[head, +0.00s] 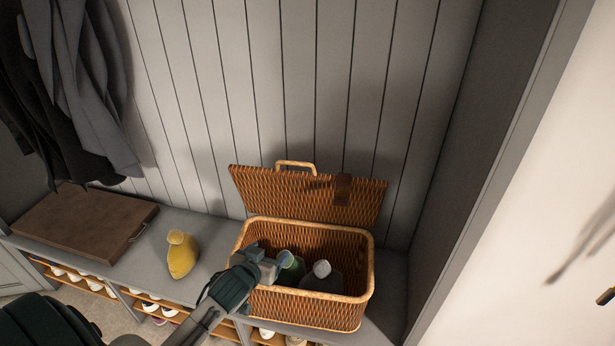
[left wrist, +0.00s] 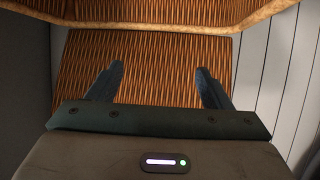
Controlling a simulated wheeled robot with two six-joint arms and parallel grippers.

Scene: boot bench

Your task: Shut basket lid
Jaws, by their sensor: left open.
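The wicker basket (head: 318,314) stands on the bench with its lid (head: 283,195) raised at the back, leaning toward the panelled wall. The lid has a handle (head: 296,164) on its upper edge and a dark brown tab (head: 343,189). Inside the basket are a green bag (head: 291,268) and a grey bag (head: 322,279). My left gripper (head: 272,262) is at the basket's front left, over the rim in the head view. In the left wrist view, its two fingers (left wrist: 159,85) are apart with nothing between them, and wicker fills the view beyond. My right gripper is not seen.
A brown lidded box or board (head: 80,223) lies further left, below hanging coats (head: 85,80). Shoes sit on shelves under the bench. A side wall (head: 440,180) closes the right.

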